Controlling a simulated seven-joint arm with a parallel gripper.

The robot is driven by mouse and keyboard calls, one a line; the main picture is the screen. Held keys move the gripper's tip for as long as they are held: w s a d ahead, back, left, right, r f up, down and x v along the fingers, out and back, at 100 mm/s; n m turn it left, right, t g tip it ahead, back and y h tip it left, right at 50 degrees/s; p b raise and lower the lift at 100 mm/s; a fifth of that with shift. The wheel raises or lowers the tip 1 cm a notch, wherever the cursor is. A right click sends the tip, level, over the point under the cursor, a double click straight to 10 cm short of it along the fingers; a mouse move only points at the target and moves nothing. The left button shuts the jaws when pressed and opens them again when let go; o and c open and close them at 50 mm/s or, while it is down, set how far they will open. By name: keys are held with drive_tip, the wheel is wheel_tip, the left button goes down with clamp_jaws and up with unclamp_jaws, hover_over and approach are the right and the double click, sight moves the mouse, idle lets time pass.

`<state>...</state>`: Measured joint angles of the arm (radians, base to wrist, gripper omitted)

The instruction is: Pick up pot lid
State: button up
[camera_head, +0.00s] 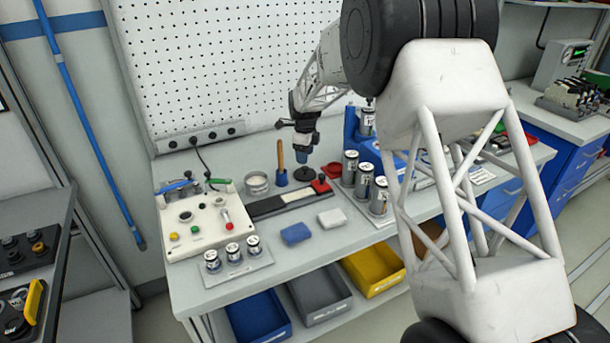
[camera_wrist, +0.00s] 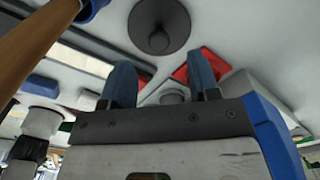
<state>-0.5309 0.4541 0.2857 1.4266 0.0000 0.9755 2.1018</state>
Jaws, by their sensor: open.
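The pot lid (camera_head: 304,175) is a dark round disc lying on the workbench, just below my gripper. In the wrist view the pot lid (camera_wrist: 160,14) is at the top centre, with a round knob facing the camera. My gripper (camera_head: 302,155) points down above it, with blue fingertips. In the wrist view my gripper (camera_wrist: 160,78) has its two blue fingers apart with nothing held between them. The lid appears beyond the fingertips, and I cannot tell the exact gap. The head view shows the lid only small.
A wooden-handled tool (camera_head: 281,160) stands close left of the gripper; its handle (camera_wrist: 36,38) crosses the wrist view. Red parts (camera_head: 332,171) and metal cans (camera_head: 349,168) stand to the right. Blue (camera_head: 296,234) and white blocks (camera_head: 332,217) lie in front. A control box (camera_head: 200,228) is left.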

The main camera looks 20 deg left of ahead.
sight(305, 167)
drive_tip(key=shift+f, duration=0.3)
drive_tip(key=shift+f, duration=2.6)
drive_tip(key=c, duration=1)
drive_tip(key=shift+r, duration=0.1)
drive_tip(key=shift+r, duration=4.95)
